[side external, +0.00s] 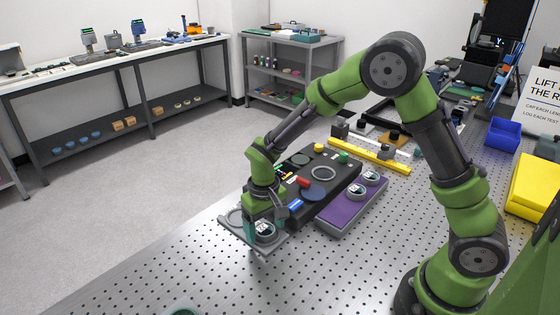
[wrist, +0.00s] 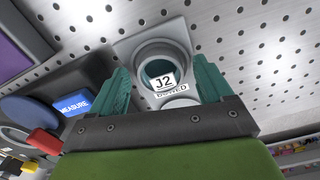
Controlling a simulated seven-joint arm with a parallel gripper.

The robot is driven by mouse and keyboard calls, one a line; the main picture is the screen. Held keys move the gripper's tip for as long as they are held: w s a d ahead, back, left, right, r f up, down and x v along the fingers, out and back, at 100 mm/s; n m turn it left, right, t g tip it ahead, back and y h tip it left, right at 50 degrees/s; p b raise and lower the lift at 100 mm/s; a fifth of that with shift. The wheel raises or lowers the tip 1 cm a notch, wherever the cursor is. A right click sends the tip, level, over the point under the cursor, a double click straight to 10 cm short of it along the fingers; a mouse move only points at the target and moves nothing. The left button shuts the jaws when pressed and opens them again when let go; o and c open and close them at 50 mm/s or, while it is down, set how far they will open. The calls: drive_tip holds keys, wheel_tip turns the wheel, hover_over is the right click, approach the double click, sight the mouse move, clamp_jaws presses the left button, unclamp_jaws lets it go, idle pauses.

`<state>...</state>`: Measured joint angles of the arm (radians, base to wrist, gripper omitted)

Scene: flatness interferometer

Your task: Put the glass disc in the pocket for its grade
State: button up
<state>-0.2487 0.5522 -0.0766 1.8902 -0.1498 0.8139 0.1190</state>
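A glass disc with a J2 label (wrist: 160,75) sits in a round pocket of the grey pocket plate (wrist: 126,47), beside lettering that seems to read DOMED. In the side view the disc (side external: 265,230) lies in the right pocket of the plate (side external: 268,248). The left pocket (side external: 235,217) looks empty. My gripper (wrist: 163,66) is right over the disc, with its two teal fingers apart on either side of it; a narrow gap seems to show at each side. It also shows low at the plate in the side view (side external: 265,222).
The black instrument (side external: 335,195) stands just behind the plate, with a blue MEASURE button (wrist: 75,104). A purple tray (side external: 335,222) beside it holds two more labelled discs (side external: 364,183). A yellow bar (side external: 370,156) lies beyond. The perforated table in front is clear.

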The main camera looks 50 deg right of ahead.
sight(265, 230)
drive_tip(key=shift+r, duration=0.1)
wheel_tip(265, 230, up, 12)
drive_tip(key=s+d+r+m+t+y, duration=0.1)
drive_tip(key=s+d+r+t, duration=0.1)
drive_tip(key=s+r, duration=0.3)
drive_tip(key=s+d+r+t+y, duration=0.1)
drive_tip(key=s+r+t, duration=0.4)
drive_tip(key=s, duration=0.6)
drive_tip(key=shift+s+d+r+m, duration=0.3)
drive_tip(key=shift+d+m, duration=0.1)
drive_tip(key=shift+d, duration=0.25)
drive_tip(key=shift+w, duration=0.1)
idle(0.5)
